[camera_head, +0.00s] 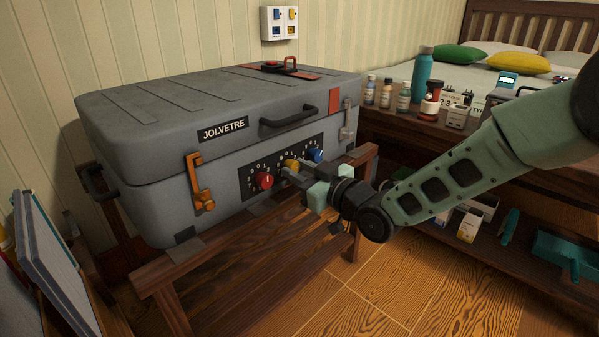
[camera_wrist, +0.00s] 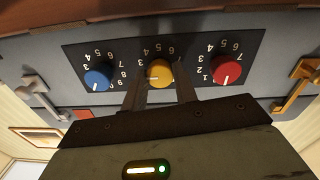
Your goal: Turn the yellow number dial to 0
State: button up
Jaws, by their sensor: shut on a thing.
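The yellow number dial (camera_head: 291,165) is the middle one of three dials on a black panel on the front of a grey case marked JOLVETRE (camera_head: 217,100). My gripper (camera_head: 293,173) is at the yellow dial, its fingers shut on it from both sides. In the wrist view the yellow dial (camera_wrist: 159,73) sits between the two fingertips (camera_wrist: 160,91). Its white pointer line points left in that view, near the number 3. The fingers hide part of the numbers around it.
A red dial (camera_head: 264,180) and a blue dial (camera_head: 316,155) flank the yellow one closely. The case stands on a wooden bench (camera_head: 240,250) with orange and grey latches. A shelf with bottles (camera_head: 404,97) is at the right.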

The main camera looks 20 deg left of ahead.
jog(key=n+b, duration=0.1)
jog(key=n, duration=0.3)
jog(key=shift+f+n, duration=0.1)
jog(key=shift+n, duration=0.3)
jog(key=n+b, duration=0.2)
jog(key=n, duration=0.2)
jog(key=shift+n, duration=0.4)
jog(key=n+b, duration=0.3)
jog(key=n, duration=0.2)
jog(key=shift+f+g, duration=0.15)
jog(key=shift+g, duration=0.15)
jog(key=shift+n+b, duration=0.95)
jog(key=shift+n, duration=0.95)
jog(key=o, duration=1)
jog(key=shift+r, duration=0.2)
jog(key=shift+c, duration=0.2)
jog(key=shift+d, duration=0.1)
jog(key=p+v, duration=0.6)
jog(key=v, duration=1.1)
jog(key=shift+d+f, duration=0.2)
jog(key=shift+f, duration=0.25)
